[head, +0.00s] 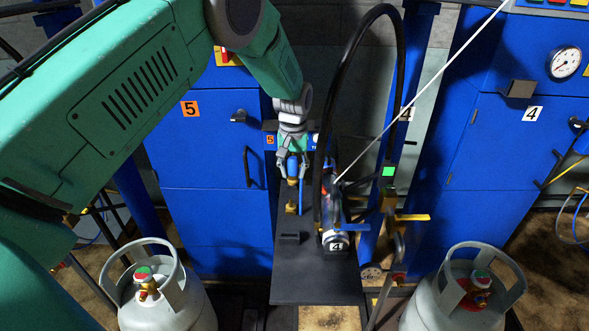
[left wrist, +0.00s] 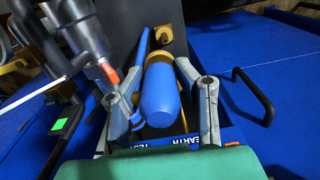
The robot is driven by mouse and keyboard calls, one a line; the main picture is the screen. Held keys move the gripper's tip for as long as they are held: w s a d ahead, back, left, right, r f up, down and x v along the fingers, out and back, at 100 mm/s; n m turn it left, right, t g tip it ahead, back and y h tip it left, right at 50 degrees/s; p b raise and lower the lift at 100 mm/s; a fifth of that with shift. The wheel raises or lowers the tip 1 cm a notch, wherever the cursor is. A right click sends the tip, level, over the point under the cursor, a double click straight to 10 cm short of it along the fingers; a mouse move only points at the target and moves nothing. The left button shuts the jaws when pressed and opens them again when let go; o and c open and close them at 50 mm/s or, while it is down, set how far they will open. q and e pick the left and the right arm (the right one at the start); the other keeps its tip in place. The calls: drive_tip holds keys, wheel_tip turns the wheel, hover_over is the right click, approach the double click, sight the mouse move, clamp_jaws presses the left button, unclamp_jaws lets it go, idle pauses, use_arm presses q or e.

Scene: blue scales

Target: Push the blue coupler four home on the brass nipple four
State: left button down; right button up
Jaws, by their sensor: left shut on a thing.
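My left gripper (head: 292,168) hangs down over a dark stand in the head view, shut on the blue coupler (head: 293,166). In the left wrist view the coupler (left wrist: 160,95) lies between the two grey fingers, its rounded blue end towards the camera and a brass-coloured collar at its far end. A brass fitting, seemingly the nipple (head: 292,207), stands just below the coupler on the stand; brass also shows beyond the collar in the wrist view (left wrist: 177,40). I cannot tell whether coupler and nipple touch, nor read the nipple's number. My right gripper is not in view.
A black hose (head: 393,60) arches close to the right of the gripper, beside a metal cylinder marked 4 (head: 335,241). The dark stand (head: 315,285) has bare room in front. Grey gas bottles (head: 185,310) (head: 440,315) stand either side. Blue cabinets (head: 215,225) stand behind.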

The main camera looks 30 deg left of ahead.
use_arm(q)
drive_tip(key=f, duration=0.1)
drive_tip(key=a+f+b, duration=0.1)
drive_tip(key=f, duration=0.1)
drive_tip(key=f+b, duration=0.1)
drive_tip(key=shift+a+f, duration=0.25)
drive_tip(key=shift+a, duration=0.05)
drive_tip(key=shift+d+f, duration=0.15)
drive_tip(key=shift+f, duration=0.2)
drive_tip(key=shift+d+f+b, duration=0.35)
drive_tip(key=shift+d+b, duration=0.05)
drive_tip(key=shift+d, duration=0.1)
drive_tip(key=shift+a+f, duration=0.15)
drive_tip(key=shift+a, duration=0.4)
drive_tip(key=shift+d, duration=0.7)
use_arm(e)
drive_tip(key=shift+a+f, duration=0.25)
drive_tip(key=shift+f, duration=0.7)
use_arm(q)
drive_tip(key=shift+a, duration=0.35)
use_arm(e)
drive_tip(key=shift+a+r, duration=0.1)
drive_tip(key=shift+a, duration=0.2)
use_arm(q)
drive_tip(key=shift+p, duration=0.45)
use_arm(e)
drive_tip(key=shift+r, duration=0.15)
